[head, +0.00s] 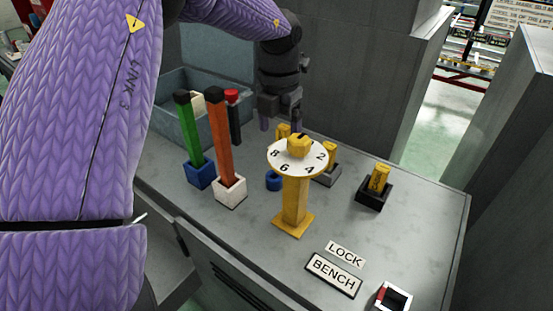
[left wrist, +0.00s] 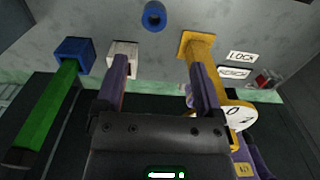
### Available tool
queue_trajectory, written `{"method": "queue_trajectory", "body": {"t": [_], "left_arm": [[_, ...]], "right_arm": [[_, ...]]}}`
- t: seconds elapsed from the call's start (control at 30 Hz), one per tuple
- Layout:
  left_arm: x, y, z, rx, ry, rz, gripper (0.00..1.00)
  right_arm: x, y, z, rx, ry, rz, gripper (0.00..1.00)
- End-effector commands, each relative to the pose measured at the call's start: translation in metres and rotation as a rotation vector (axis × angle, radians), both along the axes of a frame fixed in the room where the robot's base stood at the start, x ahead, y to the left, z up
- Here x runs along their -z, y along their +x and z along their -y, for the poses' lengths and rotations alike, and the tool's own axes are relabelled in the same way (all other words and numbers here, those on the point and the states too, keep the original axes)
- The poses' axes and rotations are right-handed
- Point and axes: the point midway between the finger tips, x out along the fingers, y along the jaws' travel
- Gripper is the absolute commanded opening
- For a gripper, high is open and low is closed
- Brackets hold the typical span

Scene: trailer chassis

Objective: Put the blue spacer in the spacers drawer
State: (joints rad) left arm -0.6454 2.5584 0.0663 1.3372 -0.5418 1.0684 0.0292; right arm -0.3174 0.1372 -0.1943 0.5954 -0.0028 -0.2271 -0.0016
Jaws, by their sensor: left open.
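The blue spacer (head: 273,180), a short ring, sits on the grey bench top behind the yellow post of the dial stand. It also shows in the left wrist view (left wrist: 154,15), apart from my fingers, with its hole visible. My left gripper (head: 280,122) hangs over the far part of the bench, behind the dial. In the left wrist view my left gripper (left wrist: 158,64) has its two purple fingers wide apart with nothing between them. I cannot make out a drawer labelled for spacers in either view. My right gripper is not in view.
The yellow dial stand (head: 293,205) rises close in front of the spacer. Green (head: 190,130) and orange (head: 219,140) bars stand in holders to its left. A black holder with a yellow piece (head: 374,190) is to the right. A grey-blue bin (head: 186,105) stands at the back.

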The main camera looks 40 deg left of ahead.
Motion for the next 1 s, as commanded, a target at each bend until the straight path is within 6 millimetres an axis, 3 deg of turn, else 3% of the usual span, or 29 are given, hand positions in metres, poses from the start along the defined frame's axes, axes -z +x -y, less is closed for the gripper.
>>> {"method": "queue_trajectory", "body": {"t": [0.03,0.13,0.47,0.7,0.97,1.0], "left_arm": [[0.017,0.001,0.0,0.0,0.0,-0.007,0.87],[0.029,0.002,0.0,0.0,0.0,-0.012,0.87],[0.077,0.0,-0.001,0.0,0.0,-0.016,0.87],[0.122,-0.008,-0.006,0.001,0.0,-0.016,0.87],[0.128,-0.007,-0.006,0.001,0.0,-0.012,0.87],[0.128,-0.007,-0.006,0.001,0.0,-0.012,0.83]], "right_arm": [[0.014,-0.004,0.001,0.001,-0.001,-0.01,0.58],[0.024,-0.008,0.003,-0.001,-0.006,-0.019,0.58],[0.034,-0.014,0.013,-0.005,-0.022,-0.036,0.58],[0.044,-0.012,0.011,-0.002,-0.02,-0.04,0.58],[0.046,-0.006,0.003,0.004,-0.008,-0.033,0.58],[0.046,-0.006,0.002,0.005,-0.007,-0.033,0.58]]}}
